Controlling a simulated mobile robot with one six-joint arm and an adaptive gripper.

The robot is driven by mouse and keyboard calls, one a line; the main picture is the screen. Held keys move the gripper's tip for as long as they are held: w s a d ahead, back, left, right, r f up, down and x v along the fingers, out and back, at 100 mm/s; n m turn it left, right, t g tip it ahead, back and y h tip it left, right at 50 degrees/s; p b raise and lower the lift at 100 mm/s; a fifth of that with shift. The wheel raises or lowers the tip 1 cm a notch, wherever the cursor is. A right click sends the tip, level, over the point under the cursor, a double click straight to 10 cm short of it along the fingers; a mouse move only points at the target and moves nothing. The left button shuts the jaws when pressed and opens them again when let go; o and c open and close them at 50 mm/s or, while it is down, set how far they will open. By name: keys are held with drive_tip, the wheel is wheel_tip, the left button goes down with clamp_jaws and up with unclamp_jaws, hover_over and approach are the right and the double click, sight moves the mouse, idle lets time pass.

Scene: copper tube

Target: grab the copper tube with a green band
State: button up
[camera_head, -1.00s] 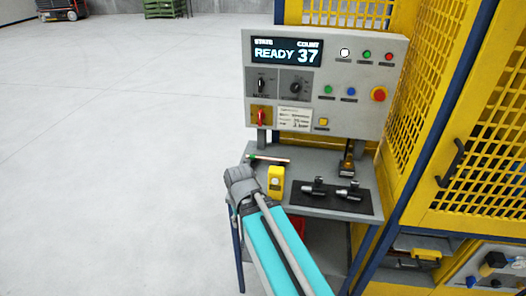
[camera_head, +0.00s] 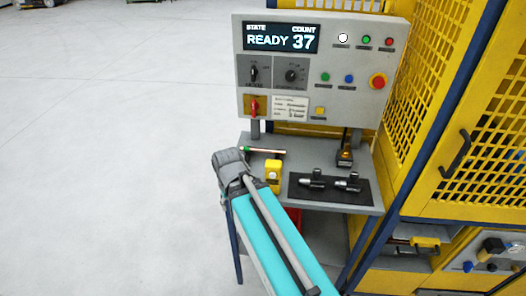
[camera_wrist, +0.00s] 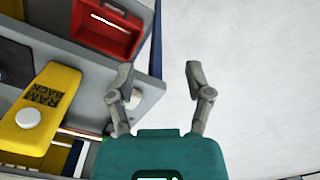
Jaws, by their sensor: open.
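The copper tube (camera_head: 265,151) lies near the back left of the grey bench top in the head view. It is thin and reddish with a green band near its left end. In the head view my arm's end is just left of the bench, left of the tube; the fingers are hidden there.
A yellow box (camera_head: 273,177) stands in front of the tube; it shows RAM BACK in the wrist view (camera_wrist: 42,108). A black mat (camera_head: 330,194) holds dark metal parts. The control panel (camera_head: 310,75) rises behind. A red bin (camera_wrist: 105,28) sits lower. Floor left is clear.

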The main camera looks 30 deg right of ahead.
drive_tip(key=w+d+m+h+b, duration=0.1)
drive_tip(key=w+d+m+h, duration=0.1)
drive_tip(key=w+m, duration=0.2)
drive_tip(key=w+d+f+m+h+b, duration=0.1)
drive_tip(key=w+d+m, duration=0.1)
drive_tip(key=w+m, duration=0.2)
drive_tip(key=w+d+f+m+h+b, duration=0.1)
drive_tip(key=w+d+m+h+b, duration=0.1)
drive_tip(key=w+m, duration=0.2)
drive_tip(key=shift+w+d+m+h, duration=0.15)
drive_tip(key=shift+w+m+h, duration=0.2)
drive_tip(key=shift+m, duration=0.15)
drive_tip(key=w+d+r+m+h+b, duration=0.1)
drive_tip(key=w+d+m+h+b, duration=0.1)
drive_tip(key=w+m, duration=0.4)
drive_tip(key=w+d+r+m+h+b, duration=0.1)
drive_tip(key=w+r+m+h+b, duration=0.1)
drive_tip(key=w+m+h, duration=0.2)
drive_tip(key=shift+w+d+m+t, duration=0.35)
drive_tip(key=shift+w+m, duration=1.4)
drive_tip(key=shift+m, duration=0.65)
drive_tip(key=shift+d+f, duration=0.1)
drive_tip(key=b, duration=0.4)
approach(259, 149)
drive_tip(key=x, duration=0.3)
drive_tip(key=shift+s+f, duration=0.1)
drive_tip(key=shift+f, duration=0.05)
drive_tip(key=shift+x, duration=0.8)
drive_tip(key=shift+d+b, duration=0.2)
drive_tip(key=shift+b, duration=0.15)
